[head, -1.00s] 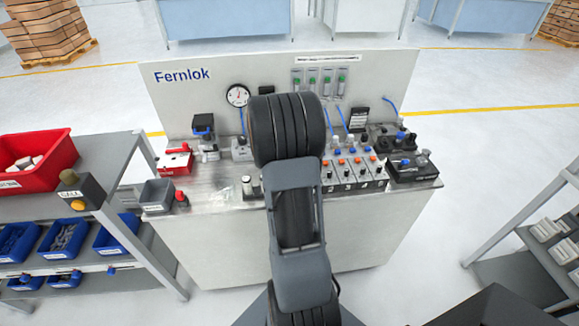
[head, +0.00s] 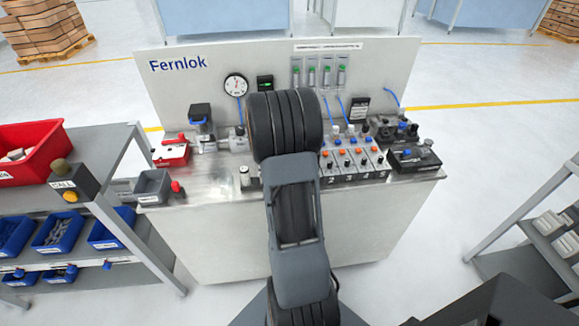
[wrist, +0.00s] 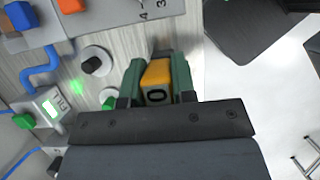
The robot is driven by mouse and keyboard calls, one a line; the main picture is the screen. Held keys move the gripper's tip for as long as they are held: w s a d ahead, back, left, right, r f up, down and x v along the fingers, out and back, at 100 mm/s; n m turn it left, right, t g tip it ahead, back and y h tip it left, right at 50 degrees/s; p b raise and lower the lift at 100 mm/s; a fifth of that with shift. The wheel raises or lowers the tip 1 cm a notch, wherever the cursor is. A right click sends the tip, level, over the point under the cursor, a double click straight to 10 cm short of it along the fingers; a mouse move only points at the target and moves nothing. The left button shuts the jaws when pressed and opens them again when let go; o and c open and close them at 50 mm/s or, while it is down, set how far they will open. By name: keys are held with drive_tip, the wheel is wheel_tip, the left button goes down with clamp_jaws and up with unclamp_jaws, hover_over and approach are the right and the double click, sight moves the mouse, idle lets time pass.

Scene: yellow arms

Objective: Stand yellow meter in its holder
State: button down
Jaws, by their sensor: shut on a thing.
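The yellow meter (wrist: 157,76) shows in the wrist view between the green-padded fingers of my gripper (wrist: 156,82). A dark "0" is visible on its near face. My gripper is shut on it. The fingers are over the grey bench surface, close to its edge. I cannot tell whether the meter touches the bench. In the head view my own arm hides the gripper and the meter. I cannot make out the holder for certain in either view.
The bench (head: 212,178) carries a red box (head: 172,153), a grey bin (head: 153,186) and a row of numbered valve units (head: 350,160).

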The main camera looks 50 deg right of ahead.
drive_tip(key=shift+s+f+b, duration=0.1)
drive_tip(key=shift+f+b, duration=0.3)
drive_tip(key=shift+f, duration=0.65)
idle(0.9)
drive_tip(key=c, duration=0.8)
unclamp_jaws()
drive_tip(key=shift+f, duration=0.1)
drive_tip(key=shift+c, duration=0.2)
drive_tip(key=shift+r, duration=0.25)
wheel_tip(320, 180, up, 9)
drive_tip(key=p, duration=0.8)
drive_tip(key=shift+f, duration=0.1)
